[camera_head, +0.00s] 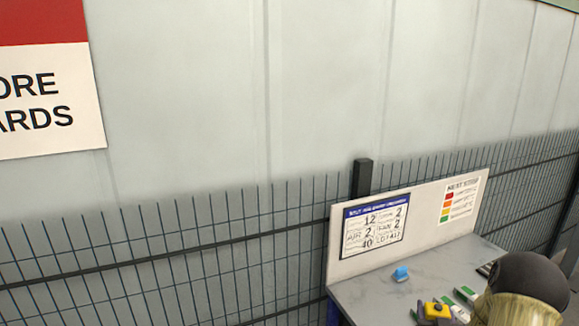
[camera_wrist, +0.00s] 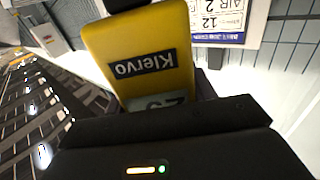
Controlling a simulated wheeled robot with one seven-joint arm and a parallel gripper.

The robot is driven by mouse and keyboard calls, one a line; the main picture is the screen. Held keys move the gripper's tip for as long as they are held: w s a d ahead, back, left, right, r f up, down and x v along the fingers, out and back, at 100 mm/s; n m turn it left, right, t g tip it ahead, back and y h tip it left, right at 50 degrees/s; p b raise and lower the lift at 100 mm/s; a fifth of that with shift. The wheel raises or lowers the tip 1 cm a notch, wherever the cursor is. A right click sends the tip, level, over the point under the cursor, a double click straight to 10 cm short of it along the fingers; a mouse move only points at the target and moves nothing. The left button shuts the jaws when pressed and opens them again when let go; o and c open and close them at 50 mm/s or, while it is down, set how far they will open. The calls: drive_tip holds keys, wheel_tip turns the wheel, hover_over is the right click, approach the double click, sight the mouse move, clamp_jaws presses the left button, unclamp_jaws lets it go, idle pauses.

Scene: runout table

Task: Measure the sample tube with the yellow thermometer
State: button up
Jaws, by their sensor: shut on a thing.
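The yellow thermometer (camera_wrist: 138,52) fills the upper middle of the wrist view, with an upside-down "Klervo" label and a pale display partly cut off by my gripper. My gripper (camera_wrist: 165,125) is shut on it; the fingertips are mostly hidden. In the head view a yellow body (camera_head: 437,310), likely the same thermometer, shows at the bottom edge beside my arm. I cannot pick out the sample tube in either view.
The grey table (camera_head: 370,292) stands at lower right with a small blue object (camera_head: 401,273) on it. White and green pieces (camera_head: 466,294) lie near my arm. A back panel (camera_head: 415,230) with two charts and a wire fence (camera_head: 200,265) stand behind.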

drive_tip(key=s+a+f+n+y, duration=0.1)
drive_tip(key=a+f+y, duration=0.1)
drive_tip(key=a+f, duration=0.8)
drive_tip(key=s+a+f+n+y, duration=0.1)
drive_tip(key=a+f+n+y, duration=0.15)
drive_tip(key=a+f, duration=0.7)
drive_tip(key=shift+m+t, duration=0.25)
drive_tip(key=shift+t, duration=0.05)
drive_tip(key=a+f+b, duration=0.1)
drive_tip(key=b, duration=0.2)
drive_tip(key=a+f+b, duration=0.2)
drive_tip(key=b, duration=0.1)
drive_tip(key=shift+a+f, duration=0.1)
drive_tip(key=shift+a, duration=0.2)
drive_tip(key=shift+s, duration=0.1)
drive_tip(key=s+f, duration=0.4)
drive_tip(key=f, duration=0.1)
drive_tip(key=shift+f, duration=0.25)
drive_tip(key=shift+s, duration=0.15)
drive_tip(key=shift+a, duration=0.1)
